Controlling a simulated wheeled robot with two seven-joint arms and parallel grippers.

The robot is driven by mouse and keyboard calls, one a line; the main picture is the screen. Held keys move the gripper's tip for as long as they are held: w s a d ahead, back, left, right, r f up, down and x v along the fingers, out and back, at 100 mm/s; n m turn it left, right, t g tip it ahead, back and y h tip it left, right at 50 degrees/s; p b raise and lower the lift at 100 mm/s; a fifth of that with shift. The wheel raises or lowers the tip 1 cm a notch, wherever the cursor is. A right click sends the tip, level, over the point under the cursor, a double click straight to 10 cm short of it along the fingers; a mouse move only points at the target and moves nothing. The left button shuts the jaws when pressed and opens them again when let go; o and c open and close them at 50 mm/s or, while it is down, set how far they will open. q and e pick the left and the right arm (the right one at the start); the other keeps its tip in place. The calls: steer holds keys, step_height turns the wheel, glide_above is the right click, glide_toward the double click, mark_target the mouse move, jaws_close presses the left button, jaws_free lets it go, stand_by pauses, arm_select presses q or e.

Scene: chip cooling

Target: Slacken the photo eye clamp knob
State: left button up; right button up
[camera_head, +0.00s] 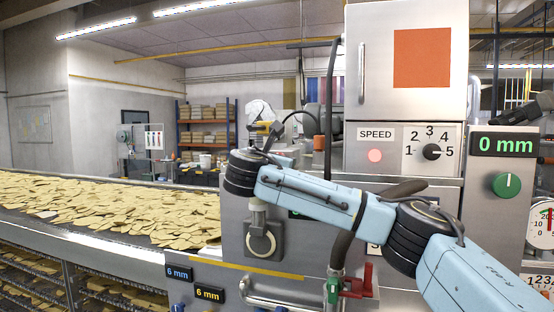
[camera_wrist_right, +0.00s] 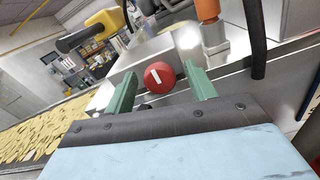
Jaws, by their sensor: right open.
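A round red knob (camera_wrist_right: 159,76) with a white pointer mark shows in the right wrist view; I take it for the clamp knob. My right gripper (camera_wrist_right: 160,70) is open, with one green finger on each side of the knob. A gap shows between the knob and each finger, and I cannot tell how far the fingertips reach along it. A yellow sensor-like body (camera_wrist_right: 108,20) with a black end is at the upper left; it also shows in the head view (camera_head: 263,128). In the head view my right arm hides the knob and fingers. My left gripper is not in view.
An orange-capped fitting (camera_wrist_right: 208,10) and a dark hose (camera_wrist_right: 254,38) stand close right of the fingers. A conveyor (camera_head: 110,247) full of chips runs at left. The cabinet has a speed dial (camera_head: 432,152), a green knob (camera_head: 506,185) and a red valve handle (camera_head: 360,283).

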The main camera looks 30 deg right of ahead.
steer(key=c, duration=1)
steer(key=shift+f+m+b, duration=0.2)
steer(key=shift+m+b, duration=3.65)
steer(key=shift+m, duration=4.35)
steer(key=o, duration=1)
steer(key=shift+r, duration=0.1)
